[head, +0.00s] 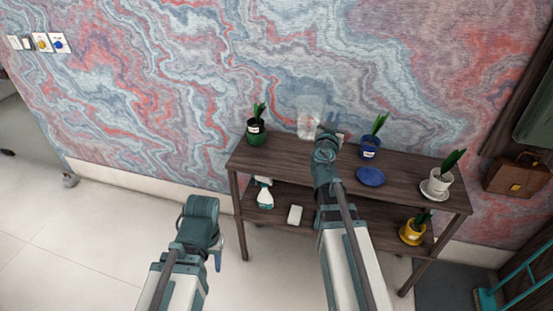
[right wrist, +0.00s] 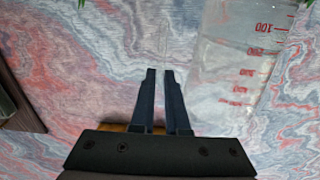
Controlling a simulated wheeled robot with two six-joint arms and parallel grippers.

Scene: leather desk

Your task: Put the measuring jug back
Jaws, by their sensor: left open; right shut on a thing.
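The clear measuring jug (head: 310,117) with red markings is at the back of the dark wooden shelf unit, in front of the wall. It also shows at the right of the right wrist view (right wrist: 232,55). My right gripper (head: 331,131) is beside it, its fingers (right wrist: 160,73) close together and shut on the jug, seemingly at its faint clear handle. Whether the jug's base touches the shelf top, I cannot tell. My left gripper (head: 217,258) is open and empty, low over the floor left of the shelf; its fingers are partly hidden by the arm.
Below are a spray bottle (head: 265,196), a white block (head: 295,214) and a yellow pot (head: 412,232).

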